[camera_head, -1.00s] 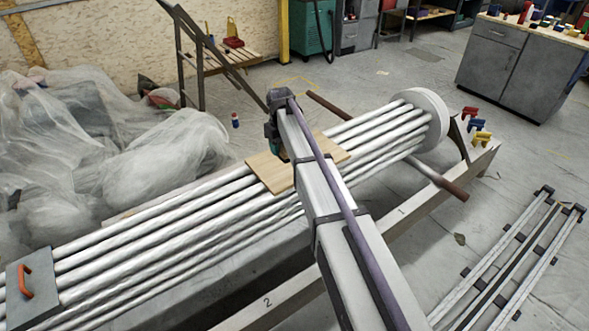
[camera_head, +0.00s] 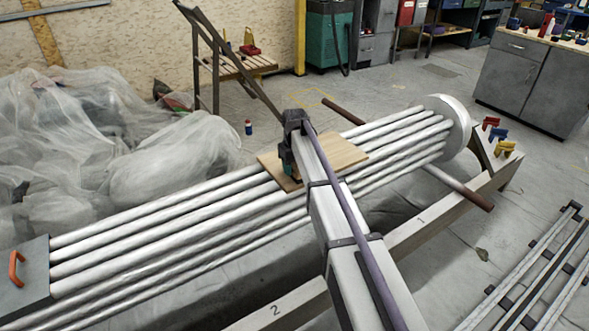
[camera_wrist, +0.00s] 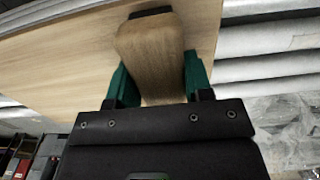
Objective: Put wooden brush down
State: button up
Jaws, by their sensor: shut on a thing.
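My gripper (camera_wrist: 155,80) is shut on the wooden brush (camera_wrist: 150,52), with one green finger on each side of its light-brown wooden body. A dark strip, perhaps bristles, shows at the brush's far end in the wrist view. A flat light-wood board (camera_head: 338,156) lies across the grey-white pipes; it also fills much of the wrist view (camera_wrist: 60,55). In the head view my gripper (camera_head: 288,166) is over the board's left part, and the brush is hidden there. I cannot tell whether the brush touches the board.
Long pipes (camera_head: 150,235) run under the board to a round white end (camera_head: 455,118). A grey plate with an orange handle (camera_head: 16,268) lies on their near left end. Plastic-covered heaps (camera_head: 165,160) stand at left. Coloured clamps (camera_head: 497,133) sit on the beam at right.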

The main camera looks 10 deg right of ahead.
aim_at(295, 164)
jog(key=o, duration=0.9)
jog(key=shift+f, duration=0.1)
notch_tip(295, 164, up, 13)
jog(key=p, duration=1.3)
jog(key=s+m, duration=0.4)
jog(key=s, duration=2.9)
notch_tip(295, 164, up, 20)
jog(key=p, duration=2)
jog(key=shift+w, duration=0.35)
